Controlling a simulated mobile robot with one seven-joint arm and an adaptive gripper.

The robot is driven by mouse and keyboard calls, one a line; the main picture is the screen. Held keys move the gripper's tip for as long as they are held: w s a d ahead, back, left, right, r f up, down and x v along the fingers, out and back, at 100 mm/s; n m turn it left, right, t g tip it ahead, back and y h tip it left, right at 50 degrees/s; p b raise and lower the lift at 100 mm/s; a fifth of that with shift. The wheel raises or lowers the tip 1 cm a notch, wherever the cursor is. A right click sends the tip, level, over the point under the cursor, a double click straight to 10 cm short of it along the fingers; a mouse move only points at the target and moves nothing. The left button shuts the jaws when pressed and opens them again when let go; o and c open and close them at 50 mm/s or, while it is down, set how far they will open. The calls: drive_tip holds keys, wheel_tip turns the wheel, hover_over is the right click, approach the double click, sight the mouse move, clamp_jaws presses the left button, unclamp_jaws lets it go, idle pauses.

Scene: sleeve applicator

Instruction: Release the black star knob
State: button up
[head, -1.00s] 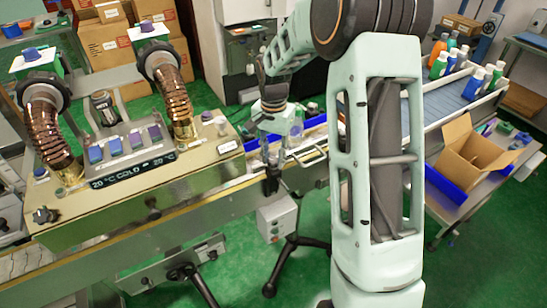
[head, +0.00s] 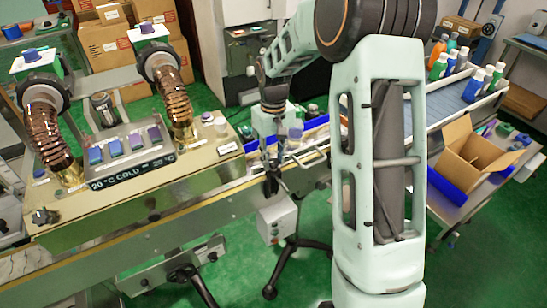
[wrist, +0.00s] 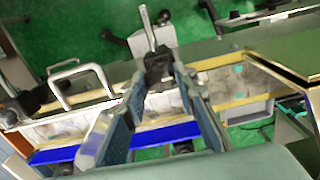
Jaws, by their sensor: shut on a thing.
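My gripper (head: 270,163) points down at the front edge of the conveyor, beside the machine's right end. In the wrist view its two dark fingers (wrist: 163,82) are shut on the black star knob (wrist: 157,66), which sits between their tips. A metal rod rises from the knob in that view. In the head view the knob (head: 271,187) shows as a dark shape just below the fingers. The fingers hide part of it, and its star shape cannot be made out.
A metal bracket handle (wrist: 78,72) stands close left of the fingers in the wrist view. A blue strip (wrist: 60,153) runs along the conveyor. The applicator machine (head: 130,195) is left of my gripper. A grey box (head: 277,220) hangs below.

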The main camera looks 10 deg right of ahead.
drive_tip(key=n, duration=0.4)
drive_tip(key=shift+n+p, duration=0.3)
drive_tip(key=n+p, duration=0.1)
drive_tip(key=n, duration=0.3)
drive_tip(key=shift+r+n, duration=0.1)
drive_tip(key=shift+n, duration=0.2)
drive_tip(key=n+p, duration=0.1)
drive_tip(key=n, duration=0.3)
drive_tip(key=shift+n, duration=0.3)
drive_tip(key=shift+n+p, duration=1.1)
drive_tip(key=shift+n, duration=1.1)
drive_tip(key=o, duration=1.2)
drive_tip(key=shift+c, duration=0.2)
